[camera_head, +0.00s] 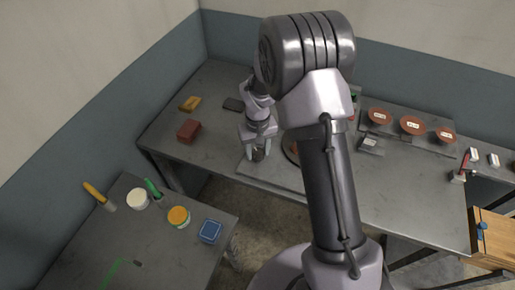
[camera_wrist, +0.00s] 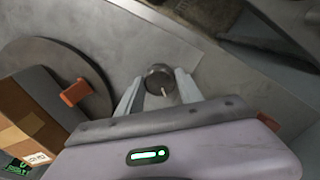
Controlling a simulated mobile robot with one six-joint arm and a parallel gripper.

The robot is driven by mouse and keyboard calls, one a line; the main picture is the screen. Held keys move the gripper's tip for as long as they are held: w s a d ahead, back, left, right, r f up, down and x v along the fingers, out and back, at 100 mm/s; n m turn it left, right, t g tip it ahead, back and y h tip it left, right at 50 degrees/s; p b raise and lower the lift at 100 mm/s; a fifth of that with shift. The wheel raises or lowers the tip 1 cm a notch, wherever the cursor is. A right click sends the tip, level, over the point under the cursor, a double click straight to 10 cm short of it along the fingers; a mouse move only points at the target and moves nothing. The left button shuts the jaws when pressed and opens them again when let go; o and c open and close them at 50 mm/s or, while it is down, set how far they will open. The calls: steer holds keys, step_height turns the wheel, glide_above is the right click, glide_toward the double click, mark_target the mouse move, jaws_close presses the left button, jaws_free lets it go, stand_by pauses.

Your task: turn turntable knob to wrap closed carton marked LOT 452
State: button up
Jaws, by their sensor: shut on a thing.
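A round dark knob (camera_wrist: 160,77) with a pale pointer mark stands on a grey metal plate. My gripper (camera_wrist: 160,88) has one finger on each side of the knob and is shut on it. In the head view my gripper (camera_head: 260,154) points down at the knob on the plate (camera_head: 275,176). The dark round turntable (camera_wrist: 45,50) lies left of the knob in the wrist view. A brown carton (camera_wrist: 22,110) with a tape strip stands on it, cut off by the frame edge. Its white label (camera_wrist: 38,158) is too small to read. My arm hides the carton in the head view.
An orange block (camera_wrist: 75,91) sits beside the carton. A red-brown box (camera_head: 188,131) and a yellow item (camera_head: 190,103) lie left on the bench. Several red-brown round dishes (camera_head: 413,125) stand at right. A nearer table (camera_head: 150,235) holds jars and a blue box (camera_head: 210,231).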

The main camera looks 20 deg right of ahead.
mark_target(258, 152)
steer(key=shift+n+p, duration=0.5)
steer(key=shift+n, duration=1.4)
steer(key=o, duration=1.4)
step_height(258, 152, up, 18)
steer(key=p, duration=0.4)
steer(key=shift+f, duration=0.25)
